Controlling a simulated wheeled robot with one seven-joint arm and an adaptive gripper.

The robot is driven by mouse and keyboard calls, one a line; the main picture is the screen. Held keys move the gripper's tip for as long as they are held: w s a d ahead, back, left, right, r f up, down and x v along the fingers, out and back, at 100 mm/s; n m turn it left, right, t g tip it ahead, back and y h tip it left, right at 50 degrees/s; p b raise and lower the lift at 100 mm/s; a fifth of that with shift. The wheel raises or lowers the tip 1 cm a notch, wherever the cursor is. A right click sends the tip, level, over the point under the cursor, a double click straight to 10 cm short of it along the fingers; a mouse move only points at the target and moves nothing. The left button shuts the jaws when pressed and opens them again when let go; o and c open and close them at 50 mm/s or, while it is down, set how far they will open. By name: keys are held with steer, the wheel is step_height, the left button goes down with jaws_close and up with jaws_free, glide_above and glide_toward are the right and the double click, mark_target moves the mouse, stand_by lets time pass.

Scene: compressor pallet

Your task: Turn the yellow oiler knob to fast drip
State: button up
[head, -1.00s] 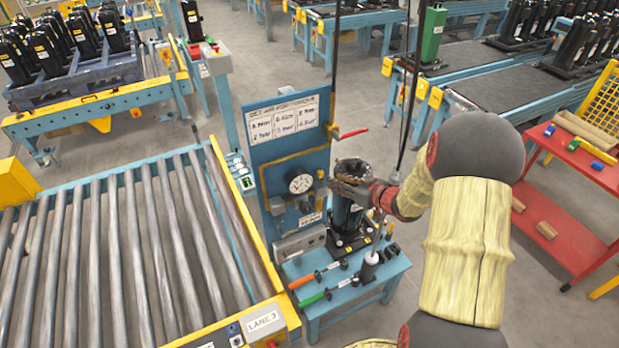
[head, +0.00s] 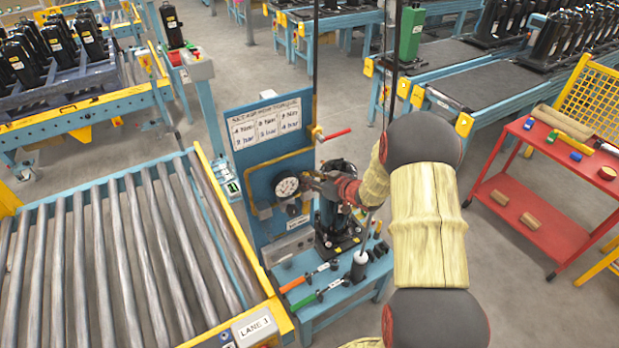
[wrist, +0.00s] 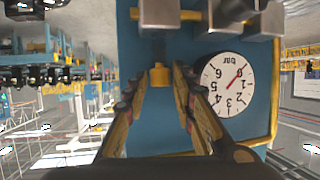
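The yellow oiler knob (wrist: 160,76) shows in the wrist view, small and blocky, against the blue panel (wrist: 225,42). My gripper (wrist: 163,84) is open, with one finger on each side of the knob. A narrow gap seems to show between the knob and each finger; whether the tips reach far enough to touch it I cannot tell. In the head view my gripper (head: 312,184) is at the front of the blue panel, just right of the round gauge (head: 287,187). The knob is hidden or too small to make out there.
The white gauge dial (wrist: 224,84) is right of the fingers in the wrist view, and grey metal blocks (wrist: 235,18) hang above. A black compressor (head: 335,225) stands below my arm. A red-handled lever (head: 335,135) sticks out from the panel's right. A roller conveyor (head: 130,260) lies left.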

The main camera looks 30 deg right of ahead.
steer(key=shift+c, duration=1.2)
steer(key=c, duration=0.4)
jaws_close()
steer(key=shift+w+d+r+n+g+y+p, duration=0.1)
steer(key=shift+d+n+g+y+p, duration=0.05)
steer(key=shift+n+y+p, duration=0.45)
steer(key=shift+d+r+n+g+y+p, duration=0.15)
steer(key=shift+n+y+p, duration=0.25)
steer(key=shift+y+p, duration=0.25)
steer(key=shift+w+d+f+n+g+y+p, duration=0.1)
steer(key=shift+n+g+y+p, duration=0.5)
steer(key=shift+n+y, duration=0.25)
steer(key=shift+w+d+f+n+g+y+p, duration=0.1)
steer(key=shift+n+g+y+p, duration=0.45)
steer(key=shift+n+y, duration=0.3)
steer(key=o, duration=0.6)
jaws_free()
steer(key=shift+o, duration=0.2)
